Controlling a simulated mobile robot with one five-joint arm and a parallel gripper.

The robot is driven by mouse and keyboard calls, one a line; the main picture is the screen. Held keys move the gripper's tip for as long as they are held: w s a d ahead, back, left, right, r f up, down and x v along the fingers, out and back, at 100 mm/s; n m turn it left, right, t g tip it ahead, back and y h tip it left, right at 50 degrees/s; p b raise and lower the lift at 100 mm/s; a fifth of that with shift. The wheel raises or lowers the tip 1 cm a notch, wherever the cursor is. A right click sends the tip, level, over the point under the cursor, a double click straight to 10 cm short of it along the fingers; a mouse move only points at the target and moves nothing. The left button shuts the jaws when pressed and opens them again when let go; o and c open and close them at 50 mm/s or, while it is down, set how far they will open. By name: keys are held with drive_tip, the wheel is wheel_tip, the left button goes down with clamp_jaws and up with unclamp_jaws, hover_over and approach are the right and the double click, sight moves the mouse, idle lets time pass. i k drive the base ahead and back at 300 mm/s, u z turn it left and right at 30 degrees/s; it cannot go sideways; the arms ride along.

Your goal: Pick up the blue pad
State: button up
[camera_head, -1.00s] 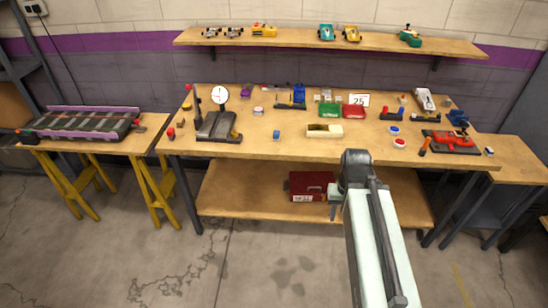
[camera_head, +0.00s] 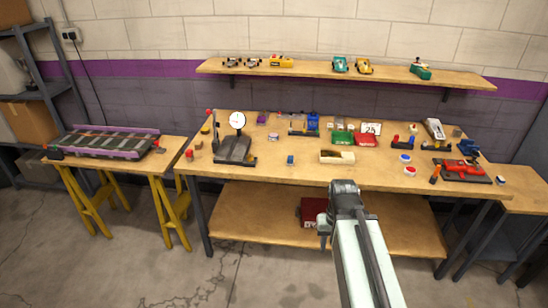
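A small round blue pad with a white rim (camera_head: 405,158) lies on the workbench top (camera_head: 265,178), right of centre. A similar round red pad (camera_head: 410,171) lies just in front of it. A small blue block-like item (camera_head: 290,160) stands farther left on the bench. My gripper (camera_head: 323,241) hangs at the end of my arm, in front of the bench and below the level of its top. It is left of the blue pad and well apart from it. It is too small and edge-on to show whether its fingers are open.
A cream block-like tool (camera_head: 337,157) lies left of the pads, and a red tool on a dark base (camera_head: 462,171) lies to their right. A dial gauge stand (camera_head: 236,145) is farther left. A red box (camera_head: 312,211) sits on the lower shelf. The floor in front is clear.

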sight(290, 159)
drive_tip(key=u, duration=0.6)
drive_tip(key=i, duration=0.95)
drive_tip(key=u, duration=0.85)
drive_tip(key=i, duration=0.75)
drive_tip(key=z, duration=0.05)
drive_tip(key=k, duration=0.75)
drive_tip(key=u, duration=0.25)
drive_tip(key=i, duration=0.8)
drive_tip(key=z, duration=0.15)
